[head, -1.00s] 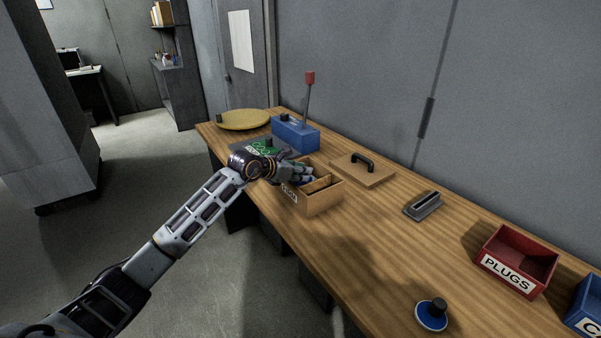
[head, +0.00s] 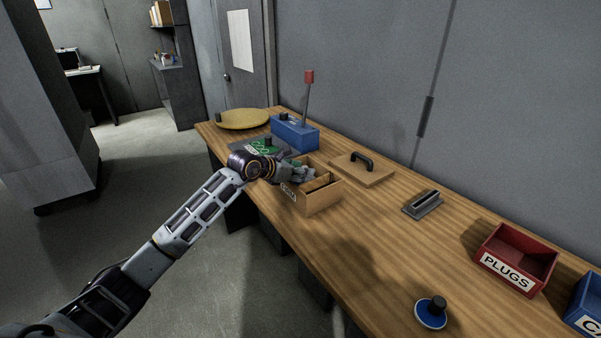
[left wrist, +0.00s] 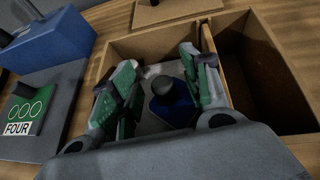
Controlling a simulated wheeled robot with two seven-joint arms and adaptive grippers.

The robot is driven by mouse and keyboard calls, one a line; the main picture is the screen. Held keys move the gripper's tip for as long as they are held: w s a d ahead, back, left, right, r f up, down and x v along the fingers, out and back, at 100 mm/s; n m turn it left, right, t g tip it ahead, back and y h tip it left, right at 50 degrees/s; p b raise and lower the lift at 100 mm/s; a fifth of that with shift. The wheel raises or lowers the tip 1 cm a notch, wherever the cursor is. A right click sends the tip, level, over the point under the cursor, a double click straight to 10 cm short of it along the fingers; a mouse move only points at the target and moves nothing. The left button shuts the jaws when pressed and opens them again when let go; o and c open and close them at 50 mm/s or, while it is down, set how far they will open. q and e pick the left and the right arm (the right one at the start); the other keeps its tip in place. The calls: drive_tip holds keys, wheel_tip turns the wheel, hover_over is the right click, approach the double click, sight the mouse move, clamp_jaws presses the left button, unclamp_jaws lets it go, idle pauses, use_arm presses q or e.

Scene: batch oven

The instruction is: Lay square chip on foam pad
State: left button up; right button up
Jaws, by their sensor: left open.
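My left gripper (left wrist: 160,88) is open, its two green-padded fingers reaching down into one compartment of a wooden box (left wrist: 235,20). Between the fingers is a blue chip (left wrist: 168,112) with a dark knob, on the compartment floor; its outline is partly hidden, so its exact shape is unclear. The fingers stand either side of it; contact cannot be told. A flat grey pad (left wrist: 60,80), possibly the foam pad, lies left of the box with a green card (left wrist: 22,112) marked FOUR on it. In the head view my left gripper (head: 303,173) hides most of the compartment.
A blue block with a red-tipped lever (head: 296,132) and a yellow disc (head: 243,118) stand farther back. A handled wooden board (head: 362,172), a grey slotted block (head: 422,203), a red PLUGS bin (head: 525,248) and a blue knobbed disc (head: 431,315) lie rightward. The table's middle is clear.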

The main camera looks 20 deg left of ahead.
use_arm(q)
drive_tip(key=shift+s+a+f, duration=0.1)
drive_tip(key=shift+a+f, duration=0.05)
drive_tip(key=shift+s+a+r, duration=0.35)
drive_tip(key=shift+s+a, duration=0.05)
drive_tip(key=shift+s, duration=0.1)
drive_tip(key=v, duration=1)
drive_tip(key=shift+r, duration=0.3)
drive_tip(key=shift+s+d, duration=0.1)
drive_tip(key=shift+d, duration=0.05)
idle(0.5)
